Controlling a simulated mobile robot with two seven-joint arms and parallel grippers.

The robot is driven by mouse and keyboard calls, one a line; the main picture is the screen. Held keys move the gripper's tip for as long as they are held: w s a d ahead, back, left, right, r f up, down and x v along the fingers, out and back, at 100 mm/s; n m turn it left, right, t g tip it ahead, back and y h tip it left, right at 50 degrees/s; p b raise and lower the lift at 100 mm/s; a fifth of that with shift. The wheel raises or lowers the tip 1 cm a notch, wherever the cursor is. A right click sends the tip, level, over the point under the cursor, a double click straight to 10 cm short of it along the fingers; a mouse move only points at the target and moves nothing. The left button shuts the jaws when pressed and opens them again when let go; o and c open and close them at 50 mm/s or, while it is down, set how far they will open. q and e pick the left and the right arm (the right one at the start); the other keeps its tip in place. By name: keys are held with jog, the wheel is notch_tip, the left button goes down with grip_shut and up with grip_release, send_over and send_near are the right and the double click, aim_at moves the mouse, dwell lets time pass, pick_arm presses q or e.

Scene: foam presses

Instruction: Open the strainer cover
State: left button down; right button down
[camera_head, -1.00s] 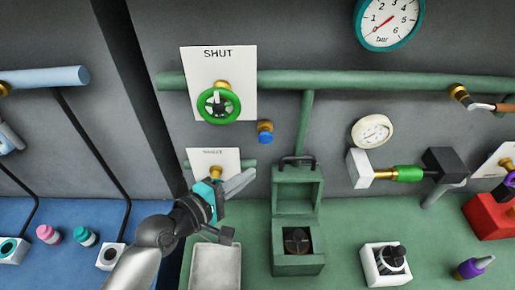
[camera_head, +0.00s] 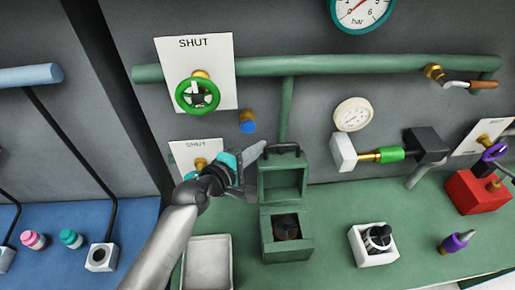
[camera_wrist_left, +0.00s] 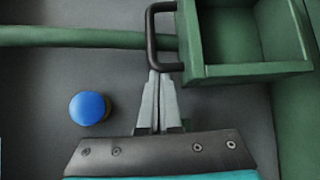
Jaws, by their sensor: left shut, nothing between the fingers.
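The green strainer box (camera_head: 287,250) stands on the green bench with its cover (camera_head: 262,180) standing upright, open, above the back of the box. A dark round insert (camera_head: 286,227) shows inside the box. The cover's black handle (camera_head: 283,149) is at its top edge; it also shows in the left wrist view (camera_wrist_left: 152,38). My left gripper (camera_head: 262,147) is shut and empty, just left of the handle. In the left wrist view its fingertips (camera_wrist_left: 157,77) appear close to the handle's lower bar; I cannot tell whether they touch. My right gripper is out of view.
A green pipe (camera_head: 330,65) crosses the wall above, with a green handwheel (camera_head: 198,95) and a blue-capped fitting (camera_head: 248,122). A grey tray (camera_head: 207,262) lies left of the box. A white block with a black knob (camera_head: 374,243) stands to the right.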

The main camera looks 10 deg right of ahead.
aim_at(259, 167)
pick_arm(q)
jog(key=shift+s+b, duration=0.4)
jog(key=shift+b, duration=0.1)
jog(key=s+b, duration=0.1)
jog(key=s+m+t+h+b, duration=0.1)
jog(key=s, duration=0.1)
jog(key=shift+r+t, duration=0.3)
jog(key=shift+r, duration=0.1)
jog(key=shift+s+r+m+p, duration=0.3)
jog(key=shift+s+r, duration=0.1)
jog(key=shift+s, duration=0.15)
jog(key=shift+s+r, duration=0.1)
jog(key=shift+s, duration=0.25)
